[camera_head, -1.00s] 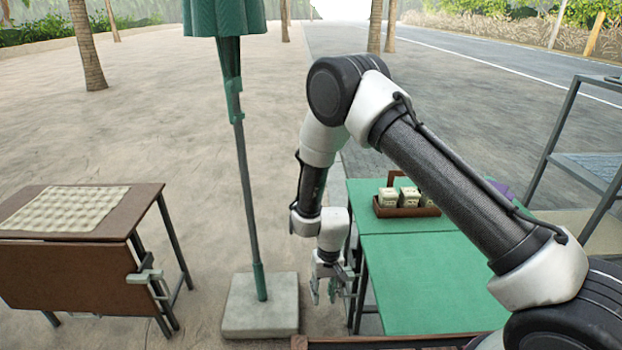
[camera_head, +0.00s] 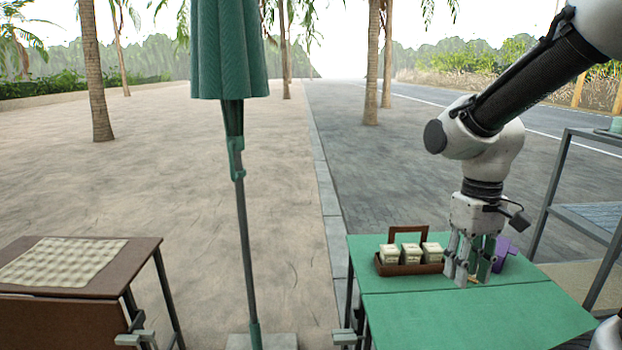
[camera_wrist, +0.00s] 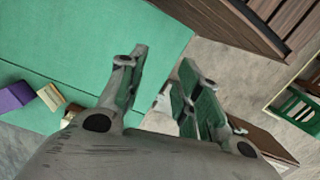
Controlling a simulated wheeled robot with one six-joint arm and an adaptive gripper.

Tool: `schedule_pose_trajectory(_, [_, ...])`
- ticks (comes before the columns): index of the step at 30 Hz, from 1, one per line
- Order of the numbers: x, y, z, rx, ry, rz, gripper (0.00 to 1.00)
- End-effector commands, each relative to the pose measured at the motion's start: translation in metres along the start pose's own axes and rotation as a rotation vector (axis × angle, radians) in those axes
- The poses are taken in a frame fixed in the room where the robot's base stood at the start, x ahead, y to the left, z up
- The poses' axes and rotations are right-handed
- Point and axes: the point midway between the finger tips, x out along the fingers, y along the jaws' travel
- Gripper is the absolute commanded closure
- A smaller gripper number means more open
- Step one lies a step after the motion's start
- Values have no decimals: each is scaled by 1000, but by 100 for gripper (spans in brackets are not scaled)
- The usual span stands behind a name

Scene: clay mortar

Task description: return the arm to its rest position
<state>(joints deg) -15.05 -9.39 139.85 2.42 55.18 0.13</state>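My gripper (camera_head: 470,274) points down over the green folding table (camera_head: 430,320) in the head view. It is just right of the brown carrier and in front of a purple object. In the wrist view my gripper (camera_wrist: 158,72) has its two fingers apart. Only table and ground show between them, so it is open and empty. My arm comes down from the upper right of the head view. Whether the fingertips touch the tabletop cannot be told.
A brown carrier (camera_head: 408,269) with cream blocks stands on the table beside the purple object (camera_head: 503,252). A closed green umbrella (camera_head: 229,60) stands left of the table. A brown table with a cream mat (camera_head: 62,262) is far left, and a metal shelf (camera_head: 560,200) is right.

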Motion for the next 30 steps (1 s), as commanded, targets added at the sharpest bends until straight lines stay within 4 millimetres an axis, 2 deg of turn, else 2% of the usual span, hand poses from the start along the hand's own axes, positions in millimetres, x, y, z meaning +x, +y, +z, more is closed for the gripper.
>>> schedule_pose_trajectory(1, [-10, 8, 12, 15, 39, 7, 66])
schedule_pose_trajectory(6, [-38, 30, 46, 73, 181, 29, 66])
schedule_pose_trajectory(12, [-69, 44, 74, 155, 364, 44, 66])
schedule_pose_trajectory(15, [-83, 50, 82, 188, 434, 53, 66])
schedule_pose_trajectory(19, [-91, 55, 89, 220, 480, 61, 66])
schedule_pose_trajectory(30, [-91, 57, 90, 232, 476, 62, 66])
